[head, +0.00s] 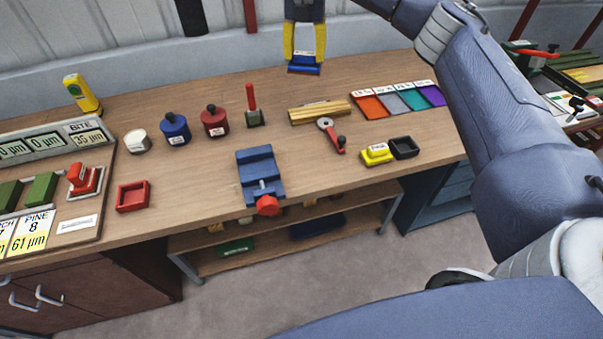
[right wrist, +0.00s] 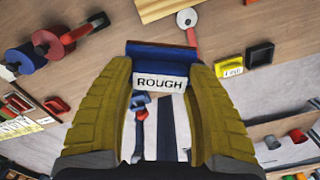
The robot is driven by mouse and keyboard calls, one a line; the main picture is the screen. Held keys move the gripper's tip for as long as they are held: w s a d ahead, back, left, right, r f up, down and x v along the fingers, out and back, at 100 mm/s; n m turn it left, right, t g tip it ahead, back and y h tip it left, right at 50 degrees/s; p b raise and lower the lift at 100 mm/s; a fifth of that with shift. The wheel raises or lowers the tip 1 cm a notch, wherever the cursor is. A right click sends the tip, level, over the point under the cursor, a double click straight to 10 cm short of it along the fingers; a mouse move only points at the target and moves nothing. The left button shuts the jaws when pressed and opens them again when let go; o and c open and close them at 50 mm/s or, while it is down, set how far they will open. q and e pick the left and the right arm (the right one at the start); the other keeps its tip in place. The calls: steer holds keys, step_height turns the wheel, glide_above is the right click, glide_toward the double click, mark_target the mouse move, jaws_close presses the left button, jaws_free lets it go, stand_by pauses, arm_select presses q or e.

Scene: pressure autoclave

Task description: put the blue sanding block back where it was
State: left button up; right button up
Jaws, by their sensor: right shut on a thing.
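The blue sanding block (head: 303,69) is between the fingertips of my right gripper (head: 304,58), over the back edge of the workbench in the head view. In the right wrist view the block (right wrist: 157,54) has a white label reading ROUGH, and both yellow fingers of the gripper (right wrist: 160,80) close on its sides. How high it hangs above the bench is hard to tell. An empty black tray (head: 404,148) sits beside a yellow block (head: 376,154), labelled FINE in the wrist view. An empty red tray (head: 132,197) lies at the front left. My left gripper is out of view.
A blue vise (head: 261,178) with a red knob stands at the bench's front middle. Wooden strips (head: 319,112), a red-handled tool (head: 332,135) and colored sheets (head: 398,98) lie to the right. Blue (head: 174,128) and red (head: 214,121) pots stand left of middle.

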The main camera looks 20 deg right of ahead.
steer(key=s+a+f+n, duration=0.1)
steer(key=s+a+n, duration=0.25)
steer(key=s, duration=0.55)
steer(key=s+a+f+n, duration=0.15)
steer(key=s+a, duration=0.25)
steer(key=s, duration=0.5)
steer(key=f, duration=1.9)
steer(key=shift+a+f, duration=0.3)
steer(key=shift+f, duration=0.15)
steer(key=o, duration=1.3)
step_height(320, 180, up, 12)
